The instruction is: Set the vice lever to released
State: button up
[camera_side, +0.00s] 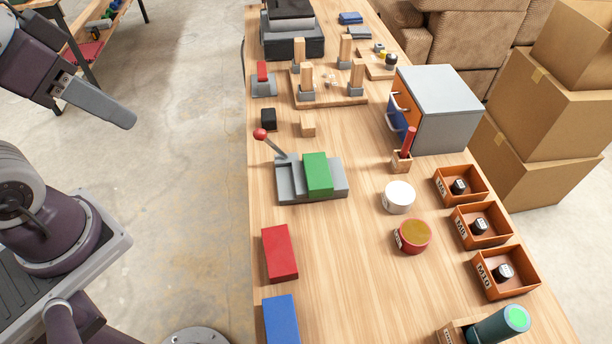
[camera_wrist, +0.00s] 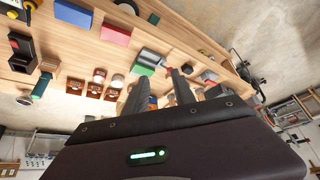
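The vice (camera_side: 287,182) is a grey block on the wooden bench, with a green block (camera_side: 317,172) seated between its jaws. Its lever (camera_side: 273,146) is a thin grey rod with a red ball on the end, tilted up and to the left, away from the green block. The vice also shows in the wrist view (camera_wrist: 153,56), where I cannot make out the lever clearly. My gripper (camera_side: 128,118) is in the air off the bench's left edge, well apart from the vice. In the wrist view its two fingers (camera_wrist: 156,78) are spread with nothing between them.
A red block (camera_side: 280,253) and a blue block (camera_side: 281,320) lie in front of the vice. A black cube (camera_side: 268,119) and a wooden cube (camera_side: 307,125) stand behind it. Round tins (camera_side: 398,197), orange bins (camera_side: 461,185) and a grey cabinet (camera_side: 440,110) are to the right.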

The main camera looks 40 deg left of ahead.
jog(key=shift+w+f+g, duration=0.15)
jog(key=shift+g, duration=0.15)
jog(key=c, duration=0.4)
jog(key=w+f+n+g+h, duration=0.1)
jog(key=w+n+g+h, duration=0.1)
jog(key=w+f+n+g+h, duration=0.1)
jog(key=w+f+n+g, duration=0.1)
jog(key=w, duration=0.1)
jog(key=w+a+f+n+g+h, duration=0.1)
jog(key=w+f+n+g+h, duration=0.1)
jog(key=g, duration=0.1)
jog(key=shift+w+a+f+h, duration=0.1)
jog(key=shift+w+f+h, duration=0.15)
jog(key=shift+h, duration=0.05)
grip_shut()
jog(key=w+a+f+n+t+h, duration=0.2)
jog(key=a+f+n+t, duration=0.3)
jog(key=f, duration=0.3)
jog(key=w+a+f+n+t+h, duration=0.2)
jog(key=a+f+n+t+h, duration=0.2)
jog(key=f+n, duration=0.3)
jog(key=w+a+f+n+t+h, duration=0.2)
jog(key=a+f+n+t+h, duration=0.2)
jog(key=a+f+n+t, duration=0.1)
notch_tip(320, 180, down, 4)
jog(key=a+n, duration=0.1)
jog(key=n, duration=0.1)
jog(key=shift+w+a+r+n+t, duration=0.2)
jog(key=shift+w+n+t, duration=0.1)
jog(key=shift+w, duration=0.1)
